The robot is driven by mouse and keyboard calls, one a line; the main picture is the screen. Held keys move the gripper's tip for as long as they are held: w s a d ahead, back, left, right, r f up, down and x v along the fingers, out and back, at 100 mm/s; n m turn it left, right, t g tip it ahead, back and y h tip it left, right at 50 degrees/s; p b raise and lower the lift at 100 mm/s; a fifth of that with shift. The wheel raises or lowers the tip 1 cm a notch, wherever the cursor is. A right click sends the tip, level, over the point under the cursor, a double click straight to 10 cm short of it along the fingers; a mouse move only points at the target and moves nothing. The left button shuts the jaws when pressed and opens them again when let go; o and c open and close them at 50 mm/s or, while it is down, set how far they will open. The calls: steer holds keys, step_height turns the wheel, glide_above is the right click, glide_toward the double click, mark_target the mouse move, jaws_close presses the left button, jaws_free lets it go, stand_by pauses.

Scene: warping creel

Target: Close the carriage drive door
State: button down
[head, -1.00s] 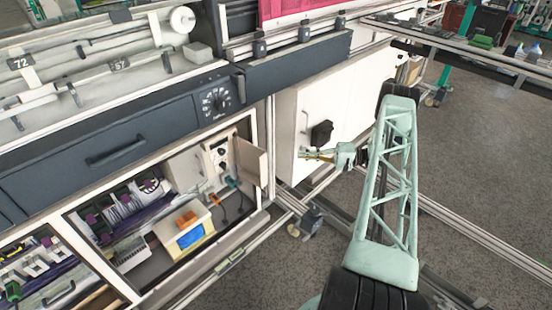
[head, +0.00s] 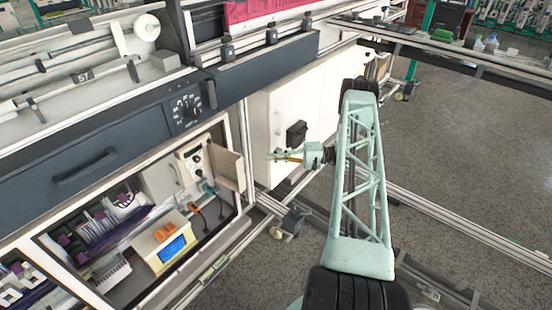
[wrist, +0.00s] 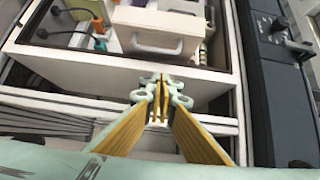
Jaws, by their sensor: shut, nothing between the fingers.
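A small cream door panel (head: 229,168) stands open, jutting out at the right end of the lit machine compartment in the head view. I take it for the carriage drive door, but no label is readable. My gripper (head: 275,157) is shut and empty, to the right of this panel and in front of a white cabinet. Its fingertips point left toward the panel, with a visible gap in the picture. In the wrist view my closed fingers (wrist: 160,84) point at the compartment's pale edge (wrist: 110,76).
The white cabinet (head: 335,100) with a black latch (head: 297,131) stands behind my gripper. Inside the compartment are a box with a blue screen (head: 172,247) and cables. A dark control panel with a dial (head: 186,112) overhangs it. Grey floor (head: 460,130) is open to the right.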

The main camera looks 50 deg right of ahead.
steer(key=w+a, duration=0.4)
steer(key=a, duration=0.4)
steer(key=shift+w+a+b, duration=0.15)
steer(key=shift+w+b, duration=0.1)
steer(key=shift+b, duration=0.1)
steer(key=shift+s+a+m+h, duration=0.2)
steer(key=shift+s+m+h, duration=0.05)
steer(key=shift+m+h, duration=0.05)
steer(key=shift+a, duration=0.15)
stand_by(0.3)
